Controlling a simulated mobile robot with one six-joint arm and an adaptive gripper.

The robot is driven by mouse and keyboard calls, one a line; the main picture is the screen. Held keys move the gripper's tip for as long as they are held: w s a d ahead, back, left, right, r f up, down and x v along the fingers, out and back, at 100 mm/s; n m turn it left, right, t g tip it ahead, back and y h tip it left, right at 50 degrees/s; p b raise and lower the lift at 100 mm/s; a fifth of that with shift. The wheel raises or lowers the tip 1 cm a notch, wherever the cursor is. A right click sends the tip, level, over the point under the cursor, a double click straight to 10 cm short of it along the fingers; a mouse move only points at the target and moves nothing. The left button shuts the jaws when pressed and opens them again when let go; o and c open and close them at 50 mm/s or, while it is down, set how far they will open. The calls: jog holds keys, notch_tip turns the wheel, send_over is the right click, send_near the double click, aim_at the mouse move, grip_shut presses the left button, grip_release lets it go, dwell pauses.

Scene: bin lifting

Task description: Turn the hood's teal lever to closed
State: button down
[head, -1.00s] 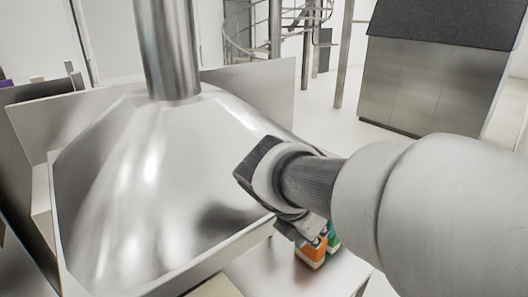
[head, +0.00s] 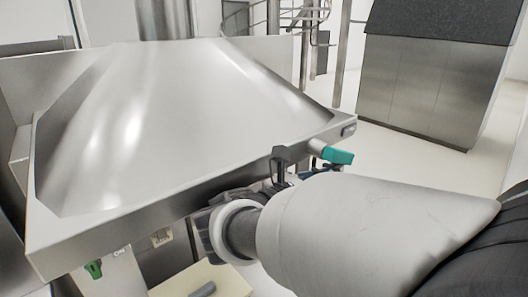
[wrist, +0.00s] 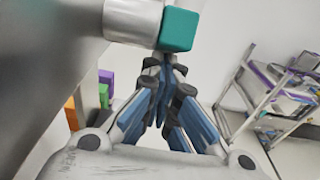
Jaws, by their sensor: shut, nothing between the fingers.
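The teal lever (head: 338,155) sticks out to the right from a short metal stub at the right front of the steel hood (head: 190,120). In the wrist view its teal end (wrist: 180,29) and the metal stub (wrist: 133,20) are close up, at the top. My gripper (wrist: 165,68) is shut and empty, its fingertips just below the teal end in that picture. I cannot tell whether they touch it. In the head view my gripper is near the lever, partly hidden by my arm.
A green handle (head: 94,270) and an "ON" label sit below the hood's left front. A table (head: 225,280) with a grey cylinder (head: 203,290) is below. The wrist view shows a shelf rack (wrist: 265,85) at right and coloured blocks (wrist: 104,88) at left. Floor right of the hood is clear.

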jog(key=shift+w+d+r+t+h+b, duration=0.2)
jog(key=shift+w+d+t+h+b, duration=0.15)
jog(key=shift+h, duration=0.2)
jog(key=shift+w+d+r+t+h+b, duration=0.1)
jog(key=shift+d+r+t+h+b, duration=0.1)
jog(key=shift+d+t+h, duration=0.3)
jog(key=shift+w, duration=0.1)
jog(key=s+a+f, duration=0.5)
jog(key=s+a, duration=0.1)
jog(key=a, duration=0.2)
jog(key=shift+a+f+b, duration=0.2)
jog(key=shift+f+b, duration=0.05)
jog(key=shift+b, duration=0.2)
